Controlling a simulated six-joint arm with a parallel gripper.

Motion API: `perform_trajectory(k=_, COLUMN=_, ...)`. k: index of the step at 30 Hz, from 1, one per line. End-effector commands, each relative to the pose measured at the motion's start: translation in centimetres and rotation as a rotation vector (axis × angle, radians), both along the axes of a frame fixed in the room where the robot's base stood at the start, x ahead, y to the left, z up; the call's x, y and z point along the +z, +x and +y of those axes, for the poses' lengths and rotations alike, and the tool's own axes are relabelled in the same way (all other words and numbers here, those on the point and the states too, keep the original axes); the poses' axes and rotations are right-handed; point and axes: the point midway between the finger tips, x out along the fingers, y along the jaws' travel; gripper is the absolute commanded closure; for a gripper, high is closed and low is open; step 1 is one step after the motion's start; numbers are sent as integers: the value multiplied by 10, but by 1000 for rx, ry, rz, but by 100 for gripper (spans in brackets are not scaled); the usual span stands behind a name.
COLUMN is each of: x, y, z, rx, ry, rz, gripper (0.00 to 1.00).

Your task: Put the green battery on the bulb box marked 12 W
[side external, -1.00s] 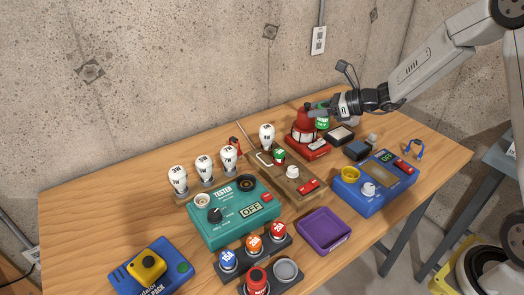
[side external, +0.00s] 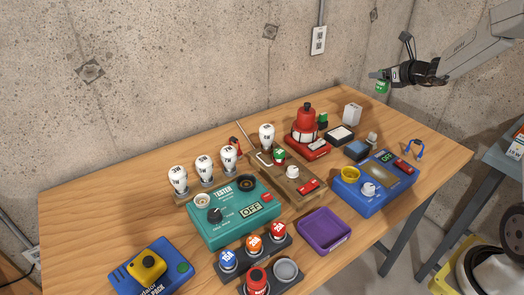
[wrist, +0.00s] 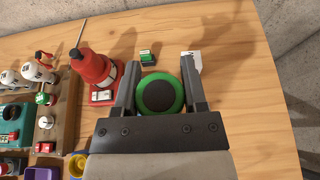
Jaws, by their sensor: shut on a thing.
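My gripper (side external: 379,76) is raised above the back right of the table and shut on the green battery (side external: 383,88). In the wrist view the battery (wrist: 160,95) shows as a green ring with a dark centre between the two fingers. A small white box (side external: 352,113) stands upright at the table's back right, below and left of my gripper; it also shows beyond the fingers in the wrist view (wrist: 192,60). Another white box with lettering (side external: 517,148) stands on the side table at the right edge. I cannot read a 12 W mark on either.
A red lantern (side external: 305,125), a small green-topped item (side external: 322,120) and a dark-framed pad (side external: 340,135) stand near the white box. A blue meter (side external: 374,185), purple tray (side external: 324,230) and teal tester (side external: 234,212) lie in front.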

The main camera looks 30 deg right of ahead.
Motion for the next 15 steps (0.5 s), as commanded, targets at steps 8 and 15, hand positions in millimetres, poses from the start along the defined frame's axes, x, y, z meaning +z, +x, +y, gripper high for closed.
perform_trajectory(k=8, x=-5, y=11, z=-5, rx=2, ry=0, rz=-1, gripper=100)
perform_trajectory(k=15, x=-19, y=37, z=-16, rx=4, ry=-1, rz=0, gripper=100)
